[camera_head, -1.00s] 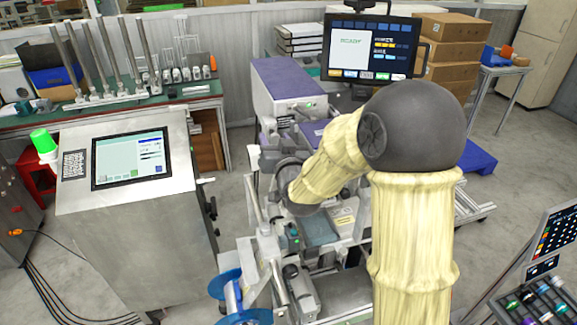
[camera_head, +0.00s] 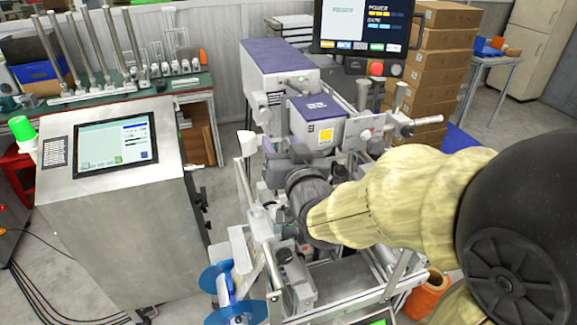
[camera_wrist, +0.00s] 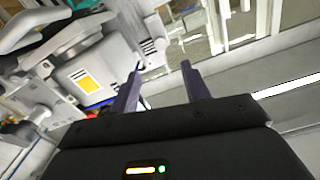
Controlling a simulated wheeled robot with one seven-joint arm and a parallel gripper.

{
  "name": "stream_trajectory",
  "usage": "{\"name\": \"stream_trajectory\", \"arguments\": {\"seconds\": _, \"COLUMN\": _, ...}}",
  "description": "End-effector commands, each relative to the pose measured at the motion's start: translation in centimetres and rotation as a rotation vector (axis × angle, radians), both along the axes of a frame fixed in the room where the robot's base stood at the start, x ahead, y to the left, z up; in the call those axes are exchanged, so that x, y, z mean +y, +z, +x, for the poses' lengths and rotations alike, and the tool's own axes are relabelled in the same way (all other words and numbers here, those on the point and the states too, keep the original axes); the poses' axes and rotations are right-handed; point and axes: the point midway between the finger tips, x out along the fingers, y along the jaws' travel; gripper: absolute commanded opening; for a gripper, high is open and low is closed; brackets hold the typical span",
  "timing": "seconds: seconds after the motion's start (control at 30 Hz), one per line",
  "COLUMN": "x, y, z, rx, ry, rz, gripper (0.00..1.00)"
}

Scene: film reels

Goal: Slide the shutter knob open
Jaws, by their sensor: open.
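The shutter knob cannot be made out for certain in either view. The labelling machine has a purple-topped box (camera_head: 318,106) with a yellow label, which also shows tilted at the left of the wrist view (camera_wrist: 88,82). My gripper (camera_wrist: 160,66) is open, its two dark fingers apart with nothing seen between them. In the head view my wrist hangs over the machine, in front of and below the purple-topped box, and my fingers cannot be made out. In the wrist view the fingers point toward the box's right side, and whether they touch anything cannot be told.
A longer purple-topped unit (camera_head: 280,58) stands behind the box. A monitor (camera_head: 366,25) is above right. A metal console with a touch screen (camera_head: 115,143) stands left. A blue-flanged reel (camera_head: 232,300) is at the machine's front. Cardboard boxes (camera_head: 440,75) are stacked behind. Clear floor lies between console and bench.

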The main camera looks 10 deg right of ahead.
Motion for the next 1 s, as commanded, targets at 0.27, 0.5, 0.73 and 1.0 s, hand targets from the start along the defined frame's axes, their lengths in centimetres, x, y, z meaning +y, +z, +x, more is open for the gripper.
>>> {"name": "stream_trajectory", "arguments": {"seconds": 0.27, "x": -0.4, "y": -0.3, "z": -2.2, "rx": -0.004, "ry": 0.001, "rz": 0.000, "gripper": 0.47}}
{"name": "stream_trajectory", "arguments": {"seconds": 0.5, "x": -0.6, "y": -0.1, "z": -3.1, "rx": -0.001, "ry": 0.001, "rz": -0.001, "gripper": 0.47}}
{"name": "stream_trajectory", "arguments": {"seconds": 0.73, "x": -0.6, "y": 0.0, "z": -3.1, "rx": 0.000, "ry": 0.000, "rz": 0.000, "gripper": 0.47}}
{"name": "stream_trajectory", "arguments": {"seconds": 1.0, "x": -0.4, "y": 0.0, "z": -3.2, "rx": 0.000, "ry": 0.004, "rz": 0.000, "gripper": 0.47}}
